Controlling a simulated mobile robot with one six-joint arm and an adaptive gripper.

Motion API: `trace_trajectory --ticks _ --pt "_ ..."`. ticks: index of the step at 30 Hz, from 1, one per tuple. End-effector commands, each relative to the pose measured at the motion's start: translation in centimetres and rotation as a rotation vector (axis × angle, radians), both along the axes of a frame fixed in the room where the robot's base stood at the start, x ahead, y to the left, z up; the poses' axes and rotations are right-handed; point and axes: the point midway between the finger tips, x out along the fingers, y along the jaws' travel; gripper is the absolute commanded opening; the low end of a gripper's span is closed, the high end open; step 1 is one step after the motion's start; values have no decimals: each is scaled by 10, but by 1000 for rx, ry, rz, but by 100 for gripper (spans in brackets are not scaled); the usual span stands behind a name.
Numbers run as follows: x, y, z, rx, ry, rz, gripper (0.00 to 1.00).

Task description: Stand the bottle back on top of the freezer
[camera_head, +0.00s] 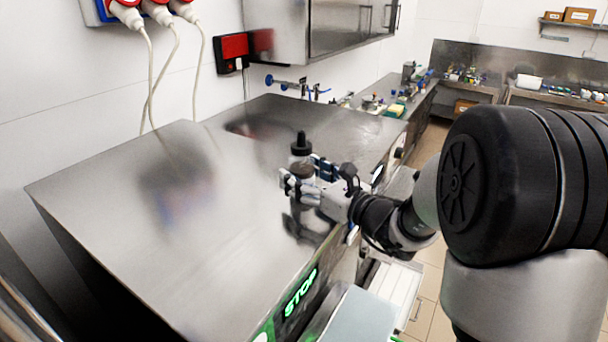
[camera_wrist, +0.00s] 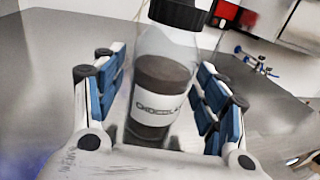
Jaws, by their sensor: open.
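The bottle (camera_wrist: 165,85) is clear with a black cap, dark brown contents and a white label reading "CHOCOLA…". In the head view the bottle (camera_head: 300,154) looks upright over the freezer's steel top (camera_head: 110,210), near its right edge. Its lower part is hidden by my fingers, so its contact with the top cannot be seen clearly. My gripper (camera_head: 302,174) is open around it, one finger on each side. In the wrist view the bottle stands between the blue finger pads of my gripper (camera_wrist: 160,75), with a visible gap on the left and a narrower one on the right.
A red box (camera_head: 234,50) and a steel cabinet (camera_head: 325,28) are on the wall behind. Plugs with white cables (camera_head: 150,70) hang at the upper left. A counter with small items (camera_head: 385,100) lies beyond. The freezer top left of the bottle is clear.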

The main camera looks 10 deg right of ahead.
Motion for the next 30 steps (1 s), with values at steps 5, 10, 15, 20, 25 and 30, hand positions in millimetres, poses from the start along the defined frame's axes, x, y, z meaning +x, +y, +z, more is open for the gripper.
trace_trajectory --ticks 5,10,15,20,25,30 --pt "-19 -13 1 -1 -2 -5 66" --pt "-52 -32 0 0 -1 -7 66" --pt "-81 -48 0 -1 0 -5 66" --pt "-98 -58 1 -1 0 -3 66" --pt "-104 -60 1 1 0 -1 66" --pt "-105 -60 2 1 0 0 66"
